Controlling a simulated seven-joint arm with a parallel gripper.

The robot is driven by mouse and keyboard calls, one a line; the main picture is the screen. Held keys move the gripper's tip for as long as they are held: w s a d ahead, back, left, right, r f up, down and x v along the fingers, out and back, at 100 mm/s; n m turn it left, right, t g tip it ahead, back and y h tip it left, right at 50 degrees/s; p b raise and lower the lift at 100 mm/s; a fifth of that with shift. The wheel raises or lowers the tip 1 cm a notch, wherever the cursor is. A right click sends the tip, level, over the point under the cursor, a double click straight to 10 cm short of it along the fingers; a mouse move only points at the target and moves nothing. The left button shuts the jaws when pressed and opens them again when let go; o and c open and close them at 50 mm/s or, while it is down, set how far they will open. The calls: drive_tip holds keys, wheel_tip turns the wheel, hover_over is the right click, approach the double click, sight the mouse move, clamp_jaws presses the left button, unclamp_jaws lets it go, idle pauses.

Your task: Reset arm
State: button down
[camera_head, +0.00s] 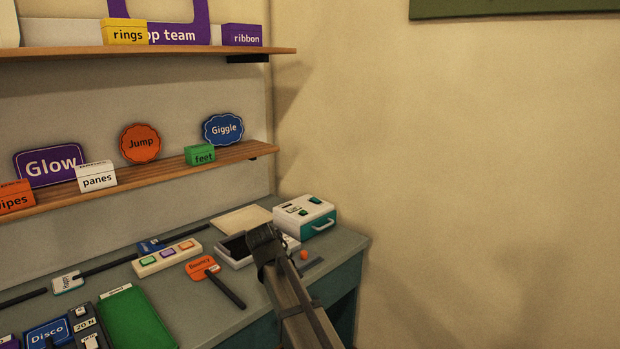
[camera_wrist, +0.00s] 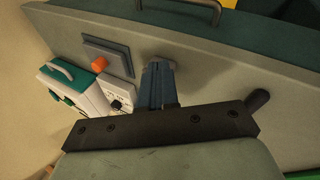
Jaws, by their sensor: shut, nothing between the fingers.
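My gripper (camera_wrist: 157,80) shows in the wrist view with its two dark fingers together and nothing between them. It is over the grey-green counter (camera_wrist: 210,75). In the head view my arm reaches in from the lower right, and its dark end (camera_head: 264,243) is above the right part of the counter (camera_head: 225,312), in front of a white tray-like item (camera_head: 228,256). The fingertips cannot be made out clearly there.
A white and teal case (camera_head: 304,217) stands at the counter's back right. An orange knob (camera_wrist: 99,64) sits on a grey plate near it. An orange paddle sign (camera_head: 201,267), a button strip (camera_head: 167,257) and a green box (camera_head: 135,318) lie left. Two shelves (camera_head: 222,161) hang above.

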drive_tip(key=s+d+f+m+g, duration=0.1)
drive_tip(key=s+d+f, duration=0.1)
drive_tip(key=d+f, duration=0.45)
drive_tip(key=s+d+f+m+g, duration=0.1)
drive_tip(key=d+f, duration=0.2)
drive_tip(key=f, duration=0.6)
drive_tip(key=s+d+f+m+g, duration=0.1)
drive_tip(key=s+d+f+g, duration=0.1)
drive_tip(key=s+d+f, duration=0.5)
drive_tip(key=s+d+f+m+g, duration=0.15)
drive_tip(key=s+f, duration=0.35)
drive_tip(key=f, duration=0.6)
drive_tip(key=s+d+f+m+g, duration=0.2)
drive_tip(key=s+f, duration=0.4)
drive_tip(key=s, duration=0.6)
drive_tip(key=s+d+f+m+g+y, duration=0.1)
drive_tip(key=s+f, duration=0.5)
drive_tip(key=s, duration=0.6)
drive_tip(key=s+d+f+m+g, duration=0.3)
drive_tip(key=s+f, duration=0.4)
drive_tip(key=s, duration=0.5)
drive_tip(key=shift+s+d+m+g+y, duration=0.15)
drive_tip(key=shift+d+m+g+y, duration=0.25)
drive_tip(key=shift+d+m, duration=0.25)
